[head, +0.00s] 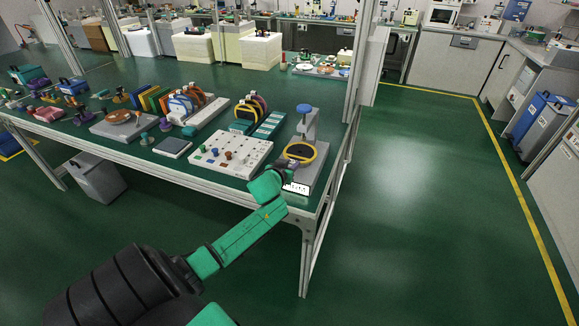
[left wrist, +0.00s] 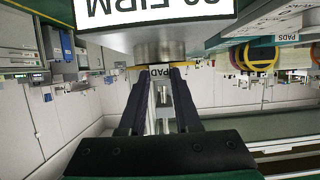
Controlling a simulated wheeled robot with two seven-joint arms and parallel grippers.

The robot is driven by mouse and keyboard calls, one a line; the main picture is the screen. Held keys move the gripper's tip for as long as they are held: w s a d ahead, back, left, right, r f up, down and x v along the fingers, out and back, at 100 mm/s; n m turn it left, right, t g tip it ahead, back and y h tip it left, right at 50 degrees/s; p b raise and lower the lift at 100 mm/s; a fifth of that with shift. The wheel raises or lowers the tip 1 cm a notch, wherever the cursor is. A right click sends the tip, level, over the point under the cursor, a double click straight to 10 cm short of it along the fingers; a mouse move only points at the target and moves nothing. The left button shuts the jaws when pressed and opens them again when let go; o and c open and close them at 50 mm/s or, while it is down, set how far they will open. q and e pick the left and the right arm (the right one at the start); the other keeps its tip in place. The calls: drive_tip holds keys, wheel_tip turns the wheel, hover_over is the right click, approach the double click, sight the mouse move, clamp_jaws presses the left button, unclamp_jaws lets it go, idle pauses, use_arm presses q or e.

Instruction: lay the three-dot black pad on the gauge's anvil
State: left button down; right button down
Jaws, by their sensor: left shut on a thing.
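The black pad (head: 300,151) with a yellow rim is at the gauge (head: 312,176), level over its anvil; its dots are too small to make out. The gauge has a grey post, a blue knob (head: 304,108) and a white front label. My left gripper (head: 292,166) reaches in from the front and is shut on the pad's near edge. In the left wrist view, which is upside down, the fingertips (left wrist: 160,72) are close by the grey round anvil (left wrist: 160,45). I cannot tell whether the pad touches it. My right gripper is not in view.
Left of the gauge stand a white peg board (head: 232,157) and teal strips (head: 270,124). Behind these is a rack of yellow-rimmed discs (head: 251,108). More tools crowd the green table's left side. The table's right edge is just beside the gauge.

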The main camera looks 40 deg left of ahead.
use_arm(q)
drive_tip(key=shift+r, duration=0.1)
drive_tip(key=c, duration=0.5)
unclamp_jaws()
drive_tip(key=shift+c, duration=0.2)
drive_tip(key=shift+s, duration=0.15)
drive_tip(key=v, duration=1.4)
drive_tip(key=s+d+f+m+g+h, duration=0.1)
drive_tip(key=s+f+g, duration=0.3)
drive_tip(key=f, duration=1.1)
drive_tip(key=s+d+f+m+g+h, duration=0.15)
drive_tip(key=s+f, duration=0.35)
drive_tip(key=f, duration=1)
drive_tip(key=s+d+f+m+g, duration=0.1)
drive_tip(key=s+d+f+g, duration=0.1)
drive_tip(key=s+f, duration=0.4)
drive_tip(key=s+d+f+m+g+h, duration=0.1)
drive_tip(key=s+d+f, duration=0.4)
drive_tip(key=s, duration=0.5)
drive_tip(key=s+d+f+m+g+h, duration=0.1)
drive_tip(key=s+d+f+m+g, duration=0.1)
drive_tip(key=s+f, duration=0.5)
drive_tip(key=shift+s+d+f+g, duration=0.3)
drive_tip(key=shift+s+d+g, duration=0.3)
drive_tip(key=shift+d, duration=0.45)
